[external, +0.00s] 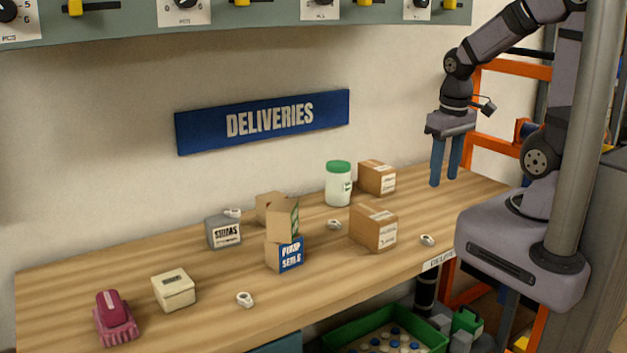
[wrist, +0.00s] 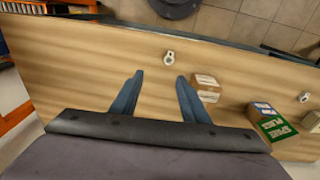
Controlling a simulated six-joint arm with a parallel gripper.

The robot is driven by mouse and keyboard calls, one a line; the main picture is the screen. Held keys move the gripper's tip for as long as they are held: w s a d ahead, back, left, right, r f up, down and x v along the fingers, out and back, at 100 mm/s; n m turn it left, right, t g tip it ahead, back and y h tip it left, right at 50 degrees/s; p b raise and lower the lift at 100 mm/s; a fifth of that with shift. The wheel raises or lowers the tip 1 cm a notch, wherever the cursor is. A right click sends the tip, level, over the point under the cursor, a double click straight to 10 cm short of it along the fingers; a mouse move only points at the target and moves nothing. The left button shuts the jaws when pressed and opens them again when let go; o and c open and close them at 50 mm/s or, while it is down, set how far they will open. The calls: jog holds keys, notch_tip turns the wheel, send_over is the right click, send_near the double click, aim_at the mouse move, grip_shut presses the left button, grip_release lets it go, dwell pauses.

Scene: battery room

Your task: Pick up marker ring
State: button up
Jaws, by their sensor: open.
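Several small white marker rings lie about the bench: one near the front right (external: 428,240), one mid-bench (external: 334,224), one at the front left (external: 245,299). A similar white piece (external: 232,213) shows at the top of the grey SHIMS box. One ring (wrist: 169,58) shows just beyond the fingertips, and another (wrist: 304,97) is at the far right.
On the wooden bench (external: 190,265) stand a brown carton (external: 373,227), another carton (external: 377,177), a green-lidded jar (external: 339,185), an open PUMP SEALS box (external: 285,252), the SHIMS box (external: 223,234), a cream box (external: 174,291) and a maroon object (external: 115,320). A green crate (external: 330,341) sits below.

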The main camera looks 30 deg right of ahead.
jog(key=w+a+n+t+y+b, duration=0.1)
jog(key=w+a+n+t, duration=0.3)
jog(key=w, duration=1)
jog(key=w+a+n+t+y+b, duration=0.15)
jog(key=w+a+t, duration=0.35)
jog(key=w, duration=0.9)
jog(key=w+a+n+y+b, duration=0.15)
jog(key=a+n+y, duration=0.4)
jog(key=a, duration=0.75)
jog(key=s+a+n+g+y, duration=0.2)
jog(key=s+a+g+y, duration=0.15)
jog(key=a+y, duration=0.5)
jog(key=h, duration=0.1)
send_near(231, 211)
jog(key=shift+p+x, duration=0.5)
jog(key=shift+x, duration=0.75)
jog(key=shift+p+x, duration=0.85)
jog(key=shift+x, duration=1.3)
jog(key=shift+w+f, duration=0.1)
